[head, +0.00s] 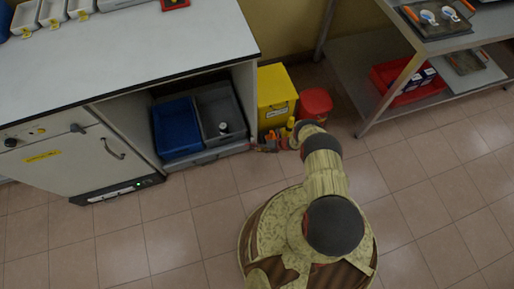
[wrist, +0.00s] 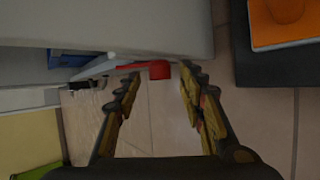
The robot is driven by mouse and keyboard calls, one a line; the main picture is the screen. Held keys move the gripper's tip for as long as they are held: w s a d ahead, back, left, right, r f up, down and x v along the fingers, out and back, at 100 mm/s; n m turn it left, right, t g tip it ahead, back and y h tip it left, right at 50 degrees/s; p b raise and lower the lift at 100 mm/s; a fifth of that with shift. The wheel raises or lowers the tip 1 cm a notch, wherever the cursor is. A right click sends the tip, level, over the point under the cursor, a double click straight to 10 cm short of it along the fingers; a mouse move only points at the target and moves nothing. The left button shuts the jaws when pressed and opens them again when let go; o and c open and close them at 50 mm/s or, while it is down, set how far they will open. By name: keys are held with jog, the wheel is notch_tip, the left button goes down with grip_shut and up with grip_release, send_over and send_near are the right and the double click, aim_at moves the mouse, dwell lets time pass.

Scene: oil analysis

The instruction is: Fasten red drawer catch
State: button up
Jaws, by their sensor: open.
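The red catch (wrist: 159,70) shows in the wrist view as a small red block with a thin red arm running left along the edge of a pale panel. My gripper (wrist: 161,74) is open, with one fingertip on each side of the red block in the picture. The block is apart from both fingers; its exact depth between them is unclear. In the head view my gripper (head: 262,144) is low, at the front right corner of the drawer (head: 207,155) under the bench. The catch cannot be made out there.
A blue bin (head: 178,128) and a grey bin (head: 222,112) stand in the open bench bay. A yellow bin (head: 276,98) and a red bucket (head: 316,102) stand close behind my gripper. A metal shelf unit (head: 437,95) is at the right. The tiled floor in front is clear.

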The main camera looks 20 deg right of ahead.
jog(key=shift+c, duration=0.9)
jog(key=c, duration=0.7)
grip_shut()
jog(key=shift+r, duration=0.15)
jog(key=h+p, duration=0.2)
jog(key=n+h+p, duration=0.1)
jog(key=h+p, duration=0.1)
jog(key=p, duration=0.1)
jog(key=a+h+p, duration=0.1)
jog(key=h+p, duration=0.1)
jog(key=shift+r+n+g, duration=0.25)
jog(key=shift+n+g, duration=0.05)
jog(key=shift+f+p, duration=0.1)
jog(key=shift+p, duration=0.3)
